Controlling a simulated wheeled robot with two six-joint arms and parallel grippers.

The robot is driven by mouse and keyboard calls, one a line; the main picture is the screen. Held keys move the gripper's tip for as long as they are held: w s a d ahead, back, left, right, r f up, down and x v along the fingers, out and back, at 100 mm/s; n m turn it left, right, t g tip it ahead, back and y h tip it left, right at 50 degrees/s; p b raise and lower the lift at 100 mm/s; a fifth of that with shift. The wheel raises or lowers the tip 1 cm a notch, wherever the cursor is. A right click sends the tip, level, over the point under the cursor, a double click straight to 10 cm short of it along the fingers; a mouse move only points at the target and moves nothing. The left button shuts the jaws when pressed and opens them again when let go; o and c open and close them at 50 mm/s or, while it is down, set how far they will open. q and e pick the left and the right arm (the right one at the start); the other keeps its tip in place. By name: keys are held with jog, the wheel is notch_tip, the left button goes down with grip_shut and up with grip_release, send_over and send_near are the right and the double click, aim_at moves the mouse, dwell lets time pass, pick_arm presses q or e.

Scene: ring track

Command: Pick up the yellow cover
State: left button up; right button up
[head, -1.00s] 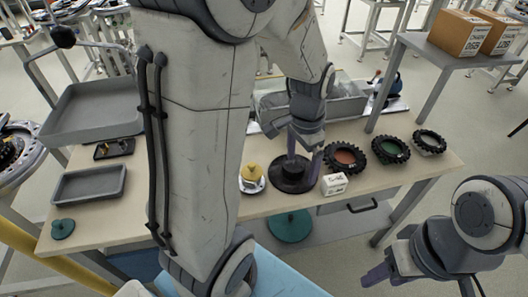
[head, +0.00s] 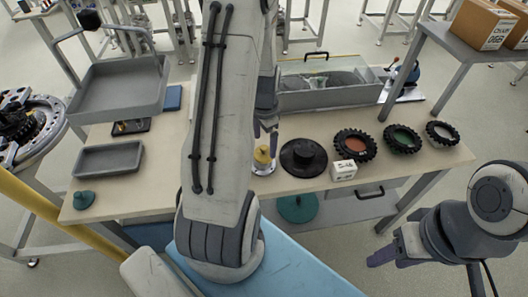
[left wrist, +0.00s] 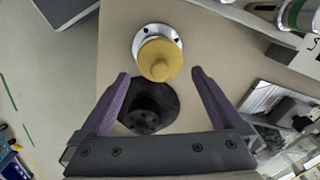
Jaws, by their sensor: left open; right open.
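The yellow cover (head: 262,154) sits upright on a silver flanged base (head: 263,170) on the table, left of a black round hub (head: 303,157). In the left wrist view the yellow cover (left wrist: 160,60) is a round cap with a central knob, just beyond the fingertips. My left gripper (head: 266,134) is open and empty, close above the cover; my own arm partly hides it in the head view. In the left wrist view the fingers (left wrist: 160,74) are spread, with the black hub between and below them. My right gripper (head: 426,271) is open and empty, off the table's front right.
A white labelled box (head: 343,171) and several toothed rings, such as the orange-centred one (head: 355,145), stand right of the hub. A grey bin (head: 325,97) lies behind. Grey trays, including the small one (head: 109,158), are at the left.

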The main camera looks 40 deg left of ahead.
aim_at(264, 146)
pick_arm(q)
jog(key=shift+f, duration=1.85)
jog(key=c, duration=1.1)
jog(key=shift+r, duration=0.1)
